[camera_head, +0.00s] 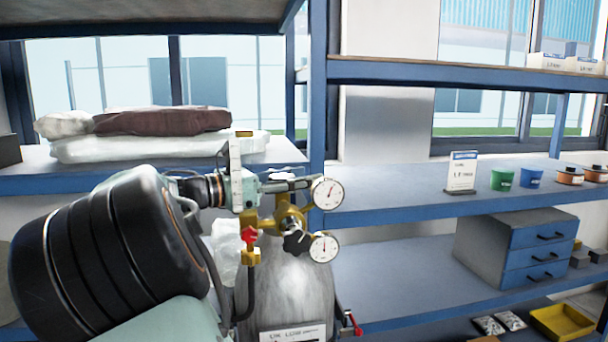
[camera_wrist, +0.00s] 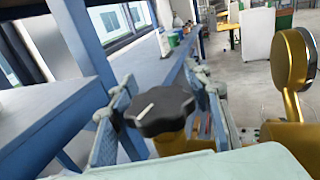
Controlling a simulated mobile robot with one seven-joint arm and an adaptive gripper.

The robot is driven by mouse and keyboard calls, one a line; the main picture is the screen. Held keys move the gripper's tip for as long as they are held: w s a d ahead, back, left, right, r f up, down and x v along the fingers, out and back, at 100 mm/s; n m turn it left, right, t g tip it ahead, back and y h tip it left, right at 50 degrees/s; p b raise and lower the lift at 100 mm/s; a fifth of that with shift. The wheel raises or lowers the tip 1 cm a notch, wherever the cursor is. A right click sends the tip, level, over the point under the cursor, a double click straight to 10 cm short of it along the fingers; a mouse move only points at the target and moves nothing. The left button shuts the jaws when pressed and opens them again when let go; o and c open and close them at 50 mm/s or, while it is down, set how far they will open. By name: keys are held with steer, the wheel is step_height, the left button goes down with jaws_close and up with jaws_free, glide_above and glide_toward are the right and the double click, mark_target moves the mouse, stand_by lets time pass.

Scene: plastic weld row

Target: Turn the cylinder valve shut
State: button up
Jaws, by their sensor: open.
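The grey gas cylinder (camera_head: 285,290) stands upright in the head view, with brass fittings (camera_head: 290,216) and two round gauges on top. In the wrist view a dark, lobed valve handwheel (camera_wrist: 160,108) with a white mark sits on a brass body (camera_wrist: 185,142). My gripper (camera_head: 290,185) reaches in from the left at the cylinder's top. In the wrist view my gripper (camera_wrist: 162,100) is open, with one finger on each side of the handwheel; I cannot tell whether they touch it. My gripper hides this handwheel in the head view.
A black star knob (camera_head: 295,241) and a red knob (camera_head: 250,236) sit on the fittings below my gripper. Gauges (camera_head: 327,193) stand close at the right. Blue shelving (camera_head: 400,207) runs behind, with cups and a drawer unit (camera_head: 520,250).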

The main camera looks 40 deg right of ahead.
steer(key=shift+s+d, duration=0.1)
steer(key=shift+d, duration=0.3)
steer(key=shift+c, duration=0.5)
steer(key=c, duration=1)
steer(key=shift+m+g, duration=0.3)
steer(key=shift+g, duration=0.2)
jaws_close()
